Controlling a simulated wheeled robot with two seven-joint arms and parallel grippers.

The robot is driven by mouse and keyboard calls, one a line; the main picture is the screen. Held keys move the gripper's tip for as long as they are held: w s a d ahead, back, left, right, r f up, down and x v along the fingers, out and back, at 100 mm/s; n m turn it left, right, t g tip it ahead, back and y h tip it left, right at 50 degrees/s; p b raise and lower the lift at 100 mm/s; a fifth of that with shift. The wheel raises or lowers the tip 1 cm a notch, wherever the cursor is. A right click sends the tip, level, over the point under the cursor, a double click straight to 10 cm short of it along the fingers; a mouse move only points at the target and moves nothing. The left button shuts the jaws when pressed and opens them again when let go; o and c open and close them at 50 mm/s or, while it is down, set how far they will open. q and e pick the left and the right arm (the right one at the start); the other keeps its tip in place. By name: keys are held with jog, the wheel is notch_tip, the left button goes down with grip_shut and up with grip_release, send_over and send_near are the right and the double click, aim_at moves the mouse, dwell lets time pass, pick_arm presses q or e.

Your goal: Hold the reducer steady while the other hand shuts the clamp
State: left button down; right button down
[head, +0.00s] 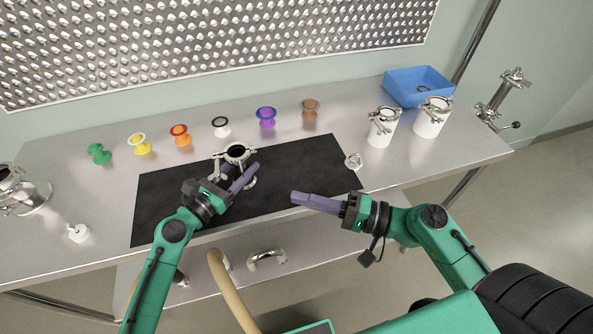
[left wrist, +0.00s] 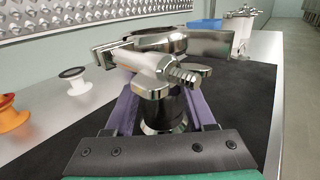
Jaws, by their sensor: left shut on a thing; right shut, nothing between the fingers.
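The steel reducer (head: 246,181) stands upright on the black mat (head: 165,205), partly hidden by my left gripper (head: 240,172). In the left wrist view, the purple fingers of that gripper are shut on the reducer's body (left wrist: 165,112), one on each side. The steel clamp (head: 238,151) sits around the top of the reducer. In the left wrist view, the clamp (left wrist: 160,42) has its threaded bolt pointing to the right; I cannot tell whether it is fully closed. My right gripper (head: 296,197) is shut and empty above the mat's front edge, right of the reducer and apart from it.
Several coloured spools, such as the purple one (head: 266,118), line the back of the steel table. White canisters (head: 382,130) and a blue bin (head: 420,84) stand at the back right. The mat's right half is clear.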

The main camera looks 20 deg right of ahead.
pick_arm(q)
jog(key=shift+c, duration=1.1)
grip_release()
jog(key=shift+f, duration=0.35)
jog(key=shift+o, duration=0.3)
jog(key=shift+w+r, duration=0.1)
